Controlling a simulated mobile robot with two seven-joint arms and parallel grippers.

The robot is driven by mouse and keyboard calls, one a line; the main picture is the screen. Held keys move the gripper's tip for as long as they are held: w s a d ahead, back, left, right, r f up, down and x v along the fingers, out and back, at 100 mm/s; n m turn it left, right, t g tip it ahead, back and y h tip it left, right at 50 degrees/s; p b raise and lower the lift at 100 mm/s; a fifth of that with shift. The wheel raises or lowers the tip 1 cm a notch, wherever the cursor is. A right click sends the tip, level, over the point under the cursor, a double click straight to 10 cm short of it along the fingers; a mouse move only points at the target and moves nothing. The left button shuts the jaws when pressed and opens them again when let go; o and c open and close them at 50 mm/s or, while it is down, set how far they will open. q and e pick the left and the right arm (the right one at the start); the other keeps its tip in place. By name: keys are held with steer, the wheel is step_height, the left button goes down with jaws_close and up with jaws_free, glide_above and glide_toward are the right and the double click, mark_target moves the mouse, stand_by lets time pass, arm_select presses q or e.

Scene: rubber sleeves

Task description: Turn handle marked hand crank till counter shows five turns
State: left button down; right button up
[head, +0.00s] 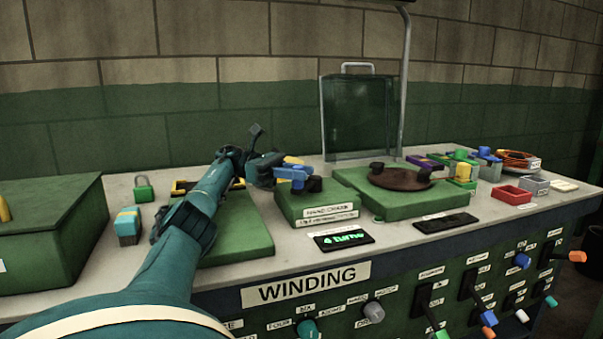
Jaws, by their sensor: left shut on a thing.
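The hand crank is a green box (333,204) on the bench, with a label reading HAND CRANK on its front. Its dark handle (314,184) shows on top, partly covered by my gripper. My left gripper (298,175), with blue fingers, reaches in from the left and is shut on the crank handle. A black counter (341,240) in front of the box reads "4 turns" in green, the last letter hard to make out. My right gripper is not in view.
A green base with a brown disc (400,177) stands right of the crank, before a clear upright panel (358,118). Small boxes and a red tray (511,195) fill the right end. A green padlock (143,190) and large green box (45,235) are at left. Knobs and levers line the front panel.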

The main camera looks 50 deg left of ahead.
arm_select(q)
steer(key=c, duration=1.2)
jaws_free()
steer(key=shift+d, duration=0.1)
step_height(320, 180, up, 9)
steer(key=p, duration=0.3)
steer(key=shift+r+p, duration=0.35)
steer(key=shift+r, duration=0.15)
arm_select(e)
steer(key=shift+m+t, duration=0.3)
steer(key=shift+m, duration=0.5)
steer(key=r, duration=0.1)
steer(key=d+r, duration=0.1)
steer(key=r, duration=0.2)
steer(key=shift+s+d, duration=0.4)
arm_select(q)
steer(key=shift+c, duration=0.5)
